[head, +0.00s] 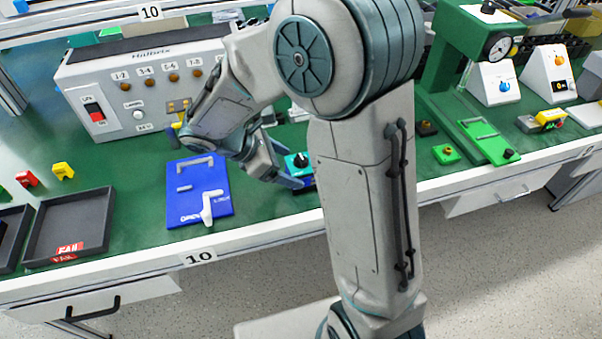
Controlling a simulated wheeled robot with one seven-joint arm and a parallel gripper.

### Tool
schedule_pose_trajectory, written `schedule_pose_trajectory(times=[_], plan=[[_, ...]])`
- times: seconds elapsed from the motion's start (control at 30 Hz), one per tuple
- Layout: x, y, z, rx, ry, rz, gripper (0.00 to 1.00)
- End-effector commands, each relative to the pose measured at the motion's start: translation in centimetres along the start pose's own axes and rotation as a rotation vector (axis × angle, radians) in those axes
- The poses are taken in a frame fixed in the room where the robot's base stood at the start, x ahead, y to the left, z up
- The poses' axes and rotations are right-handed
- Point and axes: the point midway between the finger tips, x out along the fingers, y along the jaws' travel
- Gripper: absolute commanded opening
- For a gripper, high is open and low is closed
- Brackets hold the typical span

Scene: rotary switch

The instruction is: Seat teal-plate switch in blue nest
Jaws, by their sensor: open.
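The teal-plate switch (297,160), with a dark knob on top, sits on the bench just left of my upright arm link. The blue nest (182,205) is a flat blue plate on the bench left of my gripper, with a grey bracket at its back and a white lever at its front right. No switch shows on the nest. My gripper (295,180) is open, low over the bench, right of the nest and beside the near side of the switch. My arm hides part of this area, so I cannot tell whether the fingers touch the switch.
A grey test box (140,90) with several knobs stands behind the nest. A dark tray (70,225) with a red FAIL label lies at the left, near red and yellow parts (63,171). A green press (455,60) and white switch boxes (495,85) stand at the right.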

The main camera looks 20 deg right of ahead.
Motion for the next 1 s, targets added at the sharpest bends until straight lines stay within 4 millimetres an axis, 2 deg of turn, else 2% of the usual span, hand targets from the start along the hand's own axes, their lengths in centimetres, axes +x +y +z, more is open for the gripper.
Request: schedule_pose_trajectory(times=[0.17,0.4,0.63,0.67,0.83,0.87,1.0], plan=[[1.5,0.2,0.1,0.001,0.0,-0.005,0.84],[4.9,0.4,0.2,0.001,0.0,-0.004,0.84],[5.2,0.5,0.2,0.001,0.001,0.0,0.84],[5.2,0.5,0.2,0.001,0.001,0.0,0.81],[5.2,0.5,0.2,0.001,0.001,-0.001,0.34],[5.2,0.5,0.2,0.001,0.001,-0.001,0.29],[5.1,0.5,0.2,0.002,0.0,0.0,0.3]])
